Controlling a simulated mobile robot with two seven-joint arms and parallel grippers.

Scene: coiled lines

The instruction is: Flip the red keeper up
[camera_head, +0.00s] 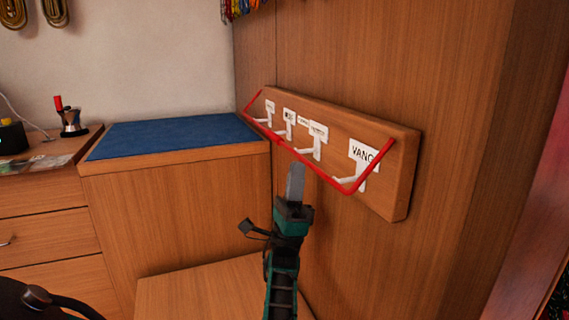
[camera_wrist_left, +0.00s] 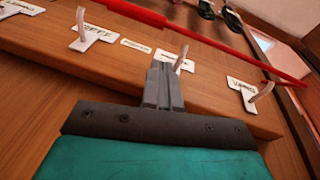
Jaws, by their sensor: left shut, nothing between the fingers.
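The red keeper (camera_head: 325,175) is a thin red bar with bent ends on a wooden hook board (camera_head: 400,188). It hangs low, its long bar running across in front of the white hooks (camera_head: 315,150). In the left wrist view the red keeper (camera_wrist_left: 137,12) crosses the top, beyond my fingertips. My left gripper (camera_head: 296,172) is shut and empty, just below the long bar in the head view. In the left wrist view the shut fingers (camera_wrist_left: 163,72) point at the board near a middle hook; I cannot tell whether they touch. My right gripper is not in view.
The board is fixed to a wooden wall panel (camera_head: 460,120). Labels mark the hooks, one reading VANG (camera_head: 362,154). Coiled lines (camera_head: 240,8) hang above.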

